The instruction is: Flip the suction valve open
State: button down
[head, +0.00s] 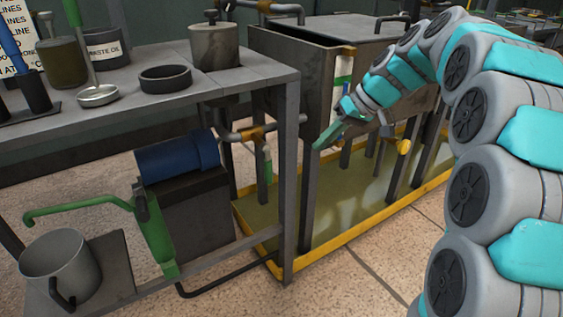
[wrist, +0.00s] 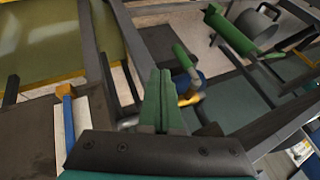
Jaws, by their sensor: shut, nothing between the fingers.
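A valve with a brass body (head: 252,134) sits on the grey pipe between the bench and the tank. Its green lever (head: 267,162) hangs down beside the pipe. In the wrist view a green lever (wrist: 182,57) shows just beyond my fingertips, with a brass fitting (wrist: 190,98) partly hidden behind the fingers. I take these to be the same valve. My gripper (head: 328,136) has green fingers pressed together, empty, right of the valve and in front of the tank. The fingers also show in the wrist view (wrist: 161,85). They look apart from the lever.
The grey bench (head: 230,83) stands left, its front leg (head: 291,180) near the valve. The steel tank (head: 288,58) stands behind, over a yellow-edged tray (head: 320,222). A green hand pump (head: 155,235), blue cylinder (head: 178,157) and bucket (head: 62,258) are below the bench.

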aim_at(268, 167)
jog(key=shift+w+r, duration=0.15)
jog(key=shift+w, duration=0.55)
jog(key=x, duration=0.3)
jog(key=a+x, duration=0.1)
jog(key=x, duration=0.3)
jog(key=s+r+x, duration=0.1)
jog(key=x, duration=0.3)
jog(key=shift+a+p, duration=0.35)
jog(key=shift+a, duration=0.05)
jog(key=shift+s+a, duration=0.25)
jog(key=shift+a, duration=0.4)
